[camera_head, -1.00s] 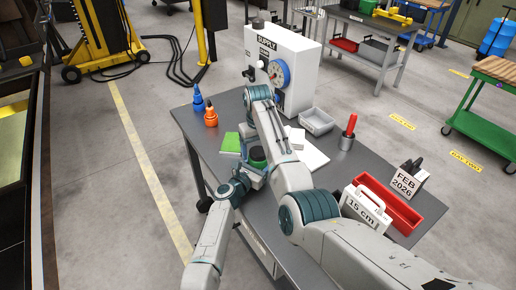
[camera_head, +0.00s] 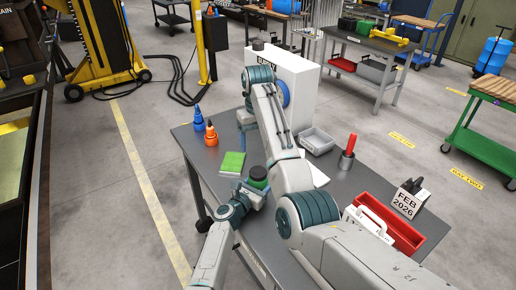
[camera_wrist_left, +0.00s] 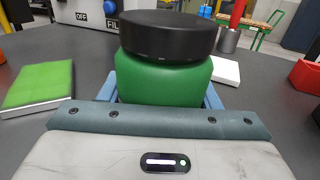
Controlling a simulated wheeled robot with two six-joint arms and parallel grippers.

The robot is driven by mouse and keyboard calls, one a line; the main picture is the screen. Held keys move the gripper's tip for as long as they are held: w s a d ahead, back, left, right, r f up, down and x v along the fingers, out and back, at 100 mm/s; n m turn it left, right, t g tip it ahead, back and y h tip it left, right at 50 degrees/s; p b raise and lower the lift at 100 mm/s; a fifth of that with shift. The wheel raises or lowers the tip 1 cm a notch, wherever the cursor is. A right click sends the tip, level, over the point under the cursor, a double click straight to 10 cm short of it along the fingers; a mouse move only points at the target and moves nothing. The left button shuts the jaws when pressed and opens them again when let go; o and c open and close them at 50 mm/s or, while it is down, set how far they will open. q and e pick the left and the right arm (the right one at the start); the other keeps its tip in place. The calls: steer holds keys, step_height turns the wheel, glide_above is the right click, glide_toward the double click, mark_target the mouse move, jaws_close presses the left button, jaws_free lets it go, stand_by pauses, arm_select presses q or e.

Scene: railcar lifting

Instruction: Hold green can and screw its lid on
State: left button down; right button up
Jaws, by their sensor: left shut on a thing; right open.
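A green can (camera_wrist_left: 160,80) with a wide black lid (camera_wrist_left: 168,36) on top stands upright in the left wrist view. The lid looks level; I cannot tell how tightly it sits. In the head view the can (camera_head: 257,184) is small, above the grey table, left of my right arm. My left gripper (camera_head: 250,192) is shut around the can's body; its blue-grey fingers show at both sides in the wrist view. My right gripper (camera_head: 246,118) is open, apart from the can and lid, partly hidden by my right arm.
A green book (camera_head: 232,162) lies left of the can. Blue (camera_head: 198,118) and orange (camera_head: 211,134) bottles stand at the left edge. A white supply box (camera_head: 297,85) stands behind.

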arm_select(q)
steer(key=shift+c, duration=2)
jaws_free()
steer(key=v, duration=0.9)
steer(key=shift+s+a+f, duration=0.1)
steer(key=shift+s+a, duration=0.05)
steer(key=shift+s, duration=0.1)
steer(key=shift+s+a, duration=0.35)
steer(key=shift+s, duration=0.15)
